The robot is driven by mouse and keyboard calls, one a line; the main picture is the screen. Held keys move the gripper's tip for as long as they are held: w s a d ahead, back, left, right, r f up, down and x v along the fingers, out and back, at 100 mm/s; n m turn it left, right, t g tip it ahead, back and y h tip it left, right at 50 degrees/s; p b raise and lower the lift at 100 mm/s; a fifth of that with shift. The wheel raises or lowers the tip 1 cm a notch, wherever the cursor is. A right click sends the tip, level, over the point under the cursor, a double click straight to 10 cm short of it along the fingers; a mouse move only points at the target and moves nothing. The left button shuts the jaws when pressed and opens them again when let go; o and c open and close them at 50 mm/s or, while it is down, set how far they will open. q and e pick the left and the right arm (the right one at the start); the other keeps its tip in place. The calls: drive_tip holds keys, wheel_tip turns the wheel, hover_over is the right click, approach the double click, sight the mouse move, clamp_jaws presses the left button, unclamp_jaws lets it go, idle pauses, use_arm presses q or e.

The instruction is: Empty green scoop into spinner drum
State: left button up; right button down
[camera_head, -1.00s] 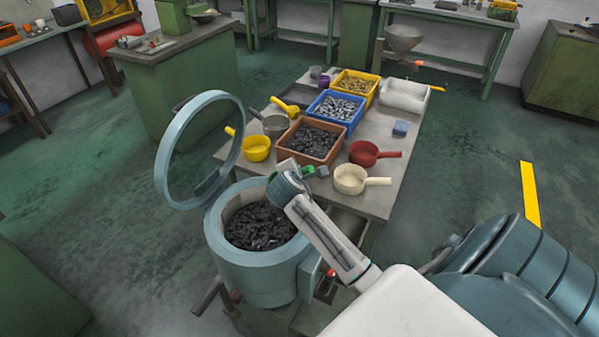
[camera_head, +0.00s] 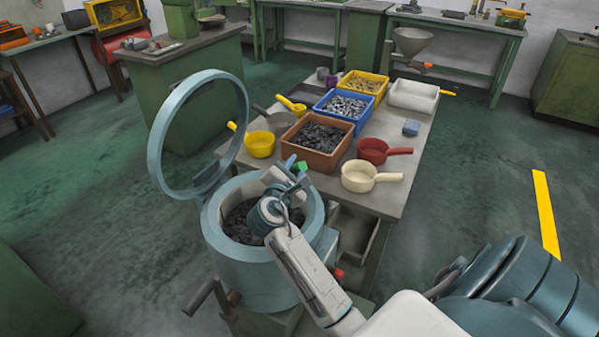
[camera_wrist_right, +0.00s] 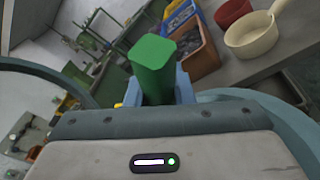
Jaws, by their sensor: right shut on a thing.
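The spinner drum (camera_head: 252,274) is a blue-grey tub in the head view, with its ring-shaped lid (camera_head: 158,150) swung up open at the left. Dark small parts (camera_head: 236,222) lie inside it. My right gripper (camera_head: 295,165) is over the drum's far right rim, shut on the green scoop (camera_head: 302,167). Only a small green piece shows there. In the right wrist view the green scoop's handle (camera_wrist_right: 152,62) sticks up between the blue-grey fingers; its bowl is hidden, so I cannot tell what it holds. My left gripper is out of view.
Behind the drum a table (camera_head: 395,200) bears a brown bin of dark parts (camera_head: 317,163), a blue bin (camera_head: 335,126), a yellow bin (camera_head: 376,98), a yellow scoop (camera_head: 259,146), a red scoop (camera_head: 373,152) and a cream scoop (camera_head: 358,182). Open floor lies at the right.

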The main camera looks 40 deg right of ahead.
drive_tip(key=h+b, duration=0.1)
drive_tip(key=b, duration=0.1)
drive_tip(key=a+f+n+t+b, duration=0.1)
drive_tip(key=b, duration=0.1)
drive_tip(key=shift+a+f+h, duration=0.1)
drive_tip(key=shift+a+h, duration=0.2)
drive_tip(key=shift+h, duration=0.1)
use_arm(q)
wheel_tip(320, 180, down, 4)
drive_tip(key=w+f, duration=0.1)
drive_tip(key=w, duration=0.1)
use_arm(e)
drive_tip(key=shift+s+a+r, duration=0.1)
drive_tip(key=shift+a+r, duration=0.05)
drive_tip(key=shift+r, duration=0.05)
drive_tip(key=shift+a+n+t+h+b, duration=0.35)
drive_tip(key=shift+t+b, duration=0.25)
drive_tip(key=shift+b, duration=0.25)
use_arm(q)
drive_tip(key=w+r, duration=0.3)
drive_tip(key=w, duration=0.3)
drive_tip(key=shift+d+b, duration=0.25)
drive_tip(key=shift+b, duration=0.05)
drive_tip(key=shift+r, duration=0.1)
